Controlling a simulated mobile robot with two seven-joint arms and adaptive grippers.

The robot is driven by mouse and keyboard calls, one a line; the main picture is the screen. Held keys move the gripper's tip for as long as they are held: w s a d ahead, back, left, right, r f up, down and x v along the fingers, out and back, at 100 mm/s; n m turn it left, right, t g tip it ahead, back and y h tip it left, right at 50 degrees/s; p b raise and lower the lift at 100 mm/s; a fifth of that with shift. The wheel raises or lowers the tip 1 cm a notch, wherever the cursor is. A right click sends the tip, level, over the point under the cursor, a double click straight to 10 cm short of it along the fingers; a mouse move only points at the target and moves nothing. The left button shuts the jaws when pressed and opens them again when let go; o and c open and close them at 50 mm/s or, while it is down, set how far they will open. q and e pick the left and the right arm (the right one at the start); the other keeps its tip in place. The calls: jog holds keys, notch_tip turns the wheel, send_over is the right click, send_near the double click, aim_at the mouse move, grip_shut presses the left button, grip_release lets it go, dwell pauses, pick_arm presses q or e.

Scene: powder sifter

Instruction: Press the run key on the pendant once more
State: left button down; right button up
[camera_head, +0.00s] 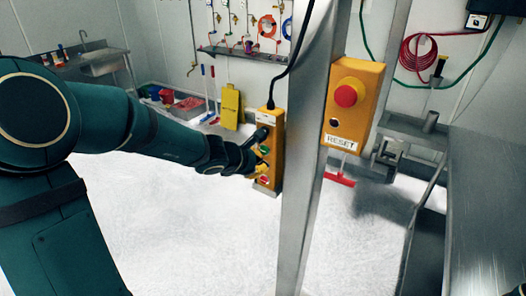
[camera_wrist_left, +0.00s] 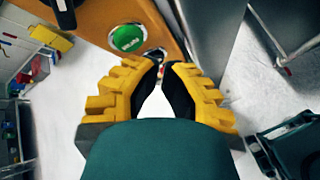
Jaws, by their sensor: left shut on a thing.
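The orange pendant (camera_head: 267,171) hangs from a black cable left of the steel post. Its face has a green button (camera_head: 264,150) and a red button (camera_head: 264,181) below it. My left gripper (camera_head: 254,169) is at the pendant's face between these buttons. In the left wrist view its black fingertips (camera_wrist_left: 160,62) are close together just below the green button, shut on a small part of the pendant that they mostly hide. My right gripper is not in view.
The steel post (camera_head: 304,170) stands just right of the pendant. It carries an orange box with a red mushroom button (camera_head: 346,95) and a RESET label. A steel bench (camera_head: 490,180) is at the right. The pale floor (camera_head: 190,225) is clear at left.

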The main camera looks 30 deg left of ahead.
pick_arm(q)
jog(key=shift+w, duration=0.1)
dwell(0.7)
jog(key=shift+w, duration=0.35)
